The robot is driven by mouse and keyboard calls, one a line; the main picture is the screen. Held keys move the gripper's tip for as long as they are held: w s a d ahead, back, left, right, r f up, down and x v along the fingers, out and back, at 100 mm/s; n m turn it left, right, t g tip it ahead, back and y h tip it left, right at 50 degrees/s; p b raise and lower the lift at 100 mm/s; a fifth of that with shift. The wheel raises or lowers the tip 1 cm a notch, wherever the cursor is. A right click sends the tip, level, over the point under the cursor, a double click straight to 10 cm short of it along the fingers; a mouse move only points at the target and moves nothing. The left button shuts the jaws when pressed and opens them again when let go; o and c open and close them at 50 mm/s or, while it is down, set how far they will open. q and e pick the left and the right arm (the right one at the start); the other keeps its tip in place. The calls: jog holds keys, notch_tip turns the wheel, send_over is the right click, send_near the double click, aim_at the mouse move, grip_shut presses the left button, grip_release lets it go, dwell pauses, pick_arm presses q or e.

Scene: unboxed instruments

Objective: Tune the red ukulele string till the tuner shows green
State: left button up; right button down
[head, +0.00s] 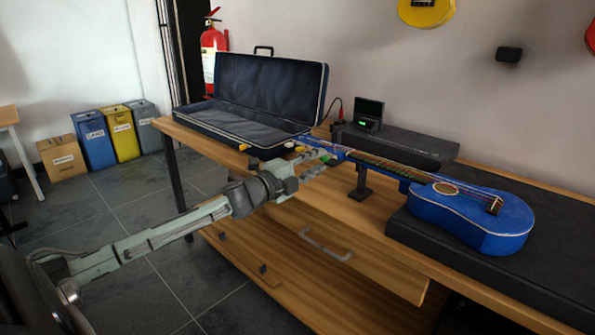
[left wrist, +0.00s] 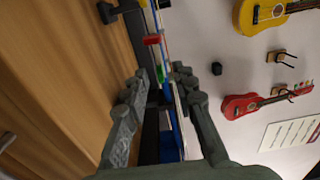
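The blue ukulele (head: 470,213) lies with its body at the right and its neck pointing left, held by a dark stand (head: 361,183). Coloured strings run along its neck. My left gripper (head: 325,160) is at the headstock. In the left wrist view, the left gripper (left wrist: 160,72) has its fingers apart, with a green peg (left wrist: 160,74) between or just past the tips. A red peg (left wrist: 152,40) sits beyond the tips, apparently untouched. The tuner (head: 368,112) stands behind the neck with a small green patch lit on it. My right gripper is out of view.
An open dark case (head: 262,90) lies at the table's left end. A long black box (head: 400,146) is behind the neck. An open drawer (head: 340,245) juts out below the front edge. Yellow (left wrist: 265,14) and red (left wrist: 255,105) ukuleles hang on the wall.

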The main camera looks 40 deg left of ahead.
pick_arm(q)
jog(key=s+a, duration=0.1)
jog(key=s, duration=0.9)
jog(key=shift+s, duration=0.35)
jog(key=shift+f, duration=0.1)
jog(key=s+a+f+n+g+y, duration=0.2)
jog(key=f+n, duration=0.1)
jog(key=f, duration=0.5)
jog(key=s+a+f+n+g+y, duration=0.1)
jog(key=s+a+f+n+y, duration=0.2)
jog(key=f, duration=0.5)
jog(key=s+d+f+n+g, duration=0.1)
jog(key=s+f+n+g, duration=0.2)
jog(key=f, duration=0.6)
jog(key=s+d+f+n+g, duration=0.2)
jog(key=s+f+n, duration=0.1)
jog(key=f, duration=0.5)
jog(key=s+d+f+n+g+h, duration=0.2)
jog(key=s+d+f+n+g, duration=0.3)
jog(key=s+d+f, duration=1.2)
notch_tip(320, 180, down, 3)
jog(key=d+g, duration=0.2)
jog(key=shift+g, duration=0.4)
jog(key=shift+a, duration=0.1)
grip_shut()
